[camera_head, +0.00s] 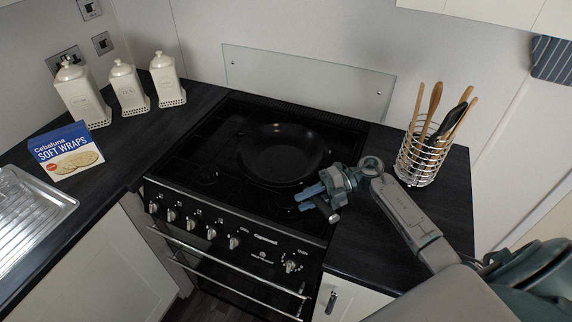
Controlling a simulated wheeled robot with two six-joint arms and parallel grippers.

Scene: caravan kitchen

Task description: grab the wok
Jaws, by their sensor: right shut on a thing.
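The wok (279,153) is a round black pan resting on the black stove top (207,152). My right gripper (318,192) reaches in from the right to the wok's near right side. Its blue-grey fingers are shut on the wok's handle, which is mostly hidden by the gripper. My left gripper is not in view.
A wire basket of wooden utensils (424,157) stands on the right counter near my right arm. Several white canisters (128,88) and a soft wraps packet (68,153) are on the left counter. A glass splashback (308,82) stands behind the stove.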

